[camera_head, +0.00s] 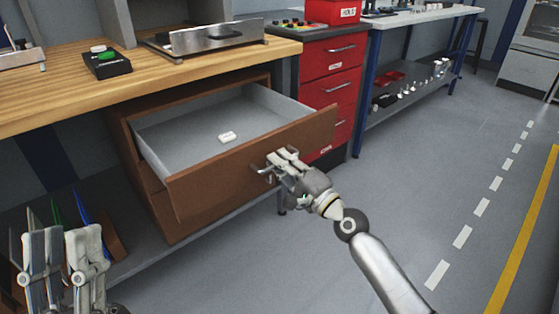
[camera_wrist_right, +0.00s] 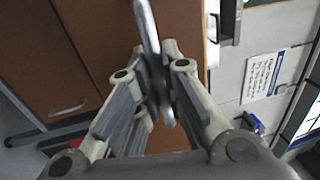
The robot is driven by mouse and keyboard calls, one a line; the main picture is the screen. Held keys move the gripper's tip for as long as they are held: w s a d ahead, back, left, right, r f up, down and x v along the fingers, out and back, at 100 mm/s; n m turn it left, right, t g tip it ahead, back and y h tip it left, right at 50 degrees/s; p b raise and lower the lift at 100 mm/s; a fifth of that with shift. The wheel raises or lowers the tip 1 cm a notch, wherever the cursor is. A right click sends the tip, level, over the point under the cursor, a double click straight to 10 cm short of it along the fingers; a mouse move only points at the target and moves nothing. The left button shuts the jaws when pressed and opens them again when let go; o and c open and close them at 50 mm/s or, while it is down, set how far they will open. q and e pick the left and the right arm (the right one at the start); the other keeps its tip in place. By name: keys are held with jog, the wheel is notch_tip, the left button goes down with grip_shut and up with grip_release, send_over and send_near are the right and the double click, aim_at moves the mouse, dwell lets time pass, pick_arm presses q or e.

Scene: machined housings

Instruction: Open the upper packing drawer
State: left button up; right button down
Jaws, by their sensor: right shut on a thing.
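The upper packing drawer (camera_head: 235,165) is brown-fronted with a grey interior and stands pulled well out from under the wooden bench. A small white object (camera_head: 227,137) lies on its floor. My right gripper (camera_head: 277,163) is at the drawer front, shut on the metal drawer handle (camera_head: 262,171). In the right wrist view the handle (camera_wrist_right: 148,35) is a grey bar running between the fingers of the right gripper (camera_wrist_right: 160,85). My left gripper (camera_head: 63,245) is at the bottom left, empty, its fingers apart and pointing up, away from the drawer.
A lower drawer with a handle (camera_wrist_right: 68,108) is closed beneath. A red drawer cabinet (camera_head: 333,75) stands just right of the open drawer. The wooden bench top (camera_head: 60,95) overhangs behind. The grey floor (camera_head: 420,200) to the right is clear.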

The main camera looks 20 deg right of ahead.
jog(key=c, duration=1.5)
grip_release()
jog(key=shift+v, duration=6.05)
